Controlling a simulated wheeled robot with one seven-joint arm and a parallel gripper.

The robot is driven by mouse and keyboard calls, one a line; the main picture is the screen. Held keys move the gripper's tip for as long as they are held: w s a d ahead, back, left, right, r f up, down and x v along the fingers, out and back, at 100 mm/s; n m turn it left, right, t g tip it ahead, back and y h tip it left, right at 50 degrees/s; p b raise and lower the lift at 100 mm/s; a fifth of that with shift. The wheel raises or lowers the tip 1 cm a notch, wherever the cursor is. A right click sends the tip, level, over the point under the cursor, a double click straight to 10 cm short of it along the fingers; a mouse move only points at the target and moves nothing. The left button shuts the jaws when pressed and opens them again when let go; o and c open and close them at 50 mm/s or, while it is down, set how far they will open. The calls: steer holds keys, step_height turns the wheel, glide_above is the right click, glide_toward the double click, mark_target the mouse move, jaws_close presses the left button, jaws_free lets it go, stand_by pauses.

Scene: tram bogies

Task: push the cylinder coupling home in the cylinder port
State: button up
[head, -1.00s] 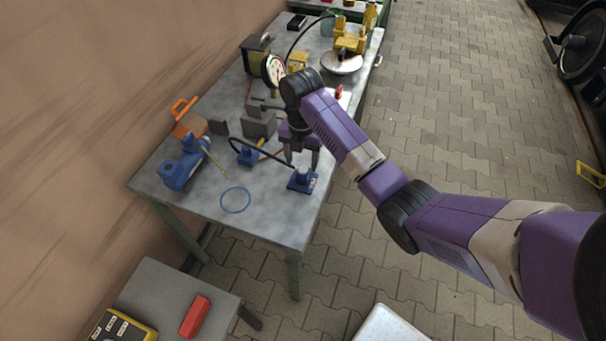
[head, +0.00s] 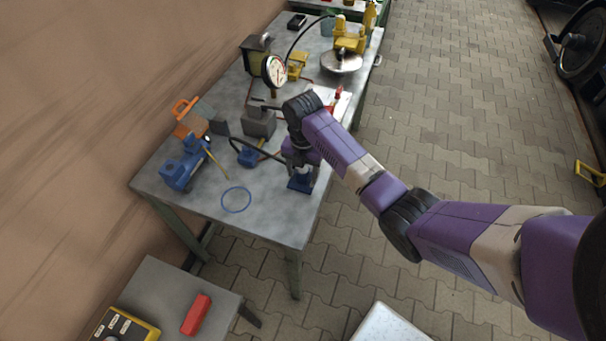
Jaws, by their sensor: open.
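A small blue block (head: 299,185), which appears to carry the cylinder port, stands near the right edge of the grey workbench (head: 275,225). A black hose (head: 262,152) arches from the left towards it, and its end disappears behind my fingers. The coupling and port are too small and covered to tell apart, so I cannot tell how far the coupling is in. My gripper (head: 301,176) points down with its fingers open, low over the blue block, around or just beside its top.
A blue pump (head: 180,172) and a blue ring (head: 236,200) lie on the left and front of the bench. A grey block (head: 259,122), a dial gauge (head: 273,70) and yellow parts (head: 349,40) stand farther back. A lower table (head: 165,295) is in front.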

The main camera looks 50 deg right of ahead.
jaws_close()
steer(key=shift+r, duration=0.15)
step_height(320, 180, up, 20)
steer(key=p, duration=0.6)
steer(key=shift+p, duration=0.4)
